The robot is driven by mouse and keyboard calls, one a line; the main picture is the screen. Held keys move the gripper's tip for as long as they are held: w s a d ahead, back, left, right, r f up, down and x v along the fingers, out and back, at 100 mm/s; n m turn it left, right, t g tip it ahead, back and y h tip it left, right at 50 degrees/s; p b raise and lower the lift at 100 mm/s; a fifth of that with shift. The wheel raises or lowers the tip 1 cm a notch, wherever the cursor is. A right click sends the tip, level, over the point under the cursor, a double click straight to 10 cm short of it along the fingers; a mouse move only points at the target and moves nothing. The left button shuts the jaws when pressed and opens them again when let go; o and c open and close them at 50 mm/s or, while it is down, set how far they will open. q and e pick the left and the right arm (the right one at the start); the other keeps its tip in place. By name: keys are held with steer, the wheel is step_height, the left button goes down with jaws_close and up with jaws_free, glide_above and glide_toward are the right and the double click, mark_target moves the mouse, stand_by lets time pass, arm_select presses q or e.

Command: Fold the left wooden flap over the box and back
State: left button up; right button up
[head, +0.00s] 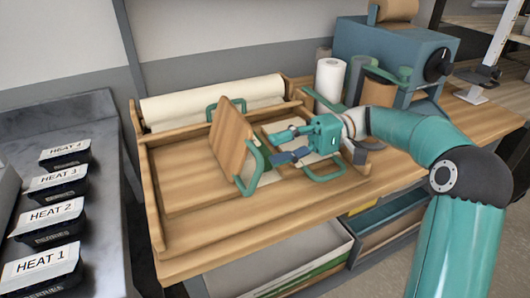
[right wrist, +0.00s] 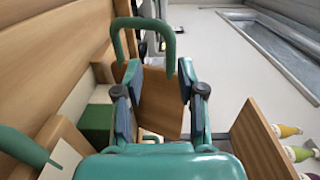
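The left wooden flap (head: 230,140) stands tilted up near the middle of the wooden station in the head view. It has a green handle (head: 256,166) on its right side and another green loop at its top left. My right gripper (head: 271,148) is to the right of the flap, fingers pointing left at it, open and empty. In the right wrist view the flap (right wrist: 162,105) shows between the spread fingers (right wrist: 158,72), with a green handle (right wrist: 145,24) ahead. A second green handle (head: 325,172) lies low under my right gripper. The box is largely hidden. My left gripper is not in view.
A cream paper roll (head: 215,100) lies along the back of the station (head: 185,235). Black labelled trays (head: 48,220) are on the left counter. The station's front left is clear.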

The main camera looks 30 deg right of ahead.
steer(key=d, duration=0.3)
steer(key=shift+s+d, duration=0.1)
steer(key=shift+s, duration=0.1)
stand_by(0.8)
